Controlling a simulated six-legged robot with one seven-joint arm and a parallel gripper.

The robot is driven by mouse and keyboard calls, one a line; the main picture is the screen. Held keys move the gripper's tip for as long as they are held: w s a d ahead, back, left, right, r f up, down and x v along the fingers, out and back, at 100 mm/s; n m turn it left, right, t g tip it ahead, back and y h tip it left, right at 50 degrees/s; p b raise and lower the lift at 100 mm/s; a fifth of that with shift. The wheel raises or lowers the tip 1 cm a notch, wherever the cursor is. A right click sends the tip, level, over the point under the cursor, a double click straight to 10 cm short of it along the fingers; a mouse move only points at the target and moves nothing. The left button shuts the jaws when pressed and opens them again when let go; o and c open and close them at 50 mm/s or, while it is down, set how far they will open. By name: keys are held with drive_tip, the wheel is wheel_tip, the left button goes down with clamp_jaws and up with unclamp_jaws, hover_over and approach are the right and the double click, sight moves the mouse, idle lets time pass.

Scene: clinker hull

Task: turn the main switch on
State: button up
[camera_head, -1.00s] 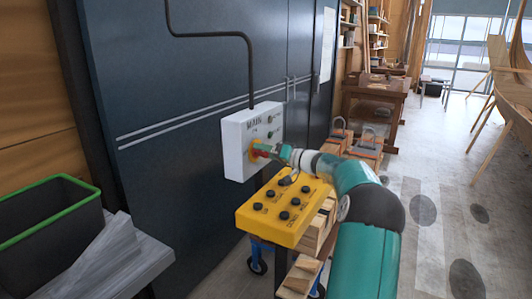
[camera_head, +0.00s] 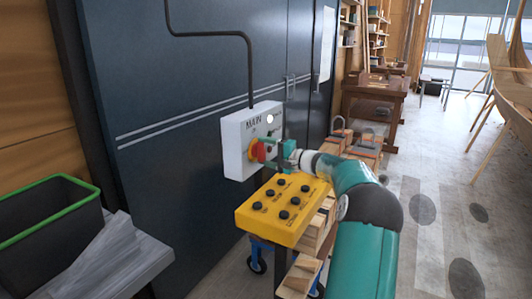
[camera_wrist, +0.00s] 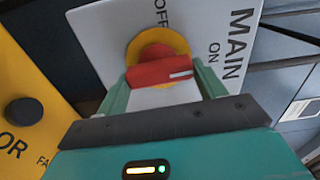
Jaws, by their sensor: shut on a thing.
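The white MAIN box (camera_head: 236,150) hangs on the dark cabinet front. Its switch is a red handle (camera_head: 259,151) on a yellow disc (camera_head: 252,156). In the wrist view the red handle (camera_wrist: 158,73) lies between the two green fingers of my gripper (camera_wrist: 162,84), which is shut on it. The white mark on the handle points right in that view, toward the side with the ON and MAIN lettering. My gripper (camera_head: 270,151) also shows in the head view, reaching the box from the right. A lamp (camera_head: 269,119) on the box's upper part looks bright white.
A yellow panel (camera_head: 285,207) with several black buttons sits below the box on a wooden cart. A black bin with a green rim (camera_head: 48,210) and grey planks (camera_head: 105,262) stand at left. Open floor (camera_head: 425,250) lies at right.

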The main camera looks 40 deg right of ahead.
drive_tip(key=shift+s+d+m, duration=0.15)
drive_tip(key=shift+d+m, duration=0.05)
drive_tip(key=shift+m, duration=0.2)
drive_tip(key=o, duration=1)
drive_tip(key=v, duration=1.3)
drive_tip(key=shift+s+a, duration=0.1)
drive_tip(key=shift+s, duration=0.2)
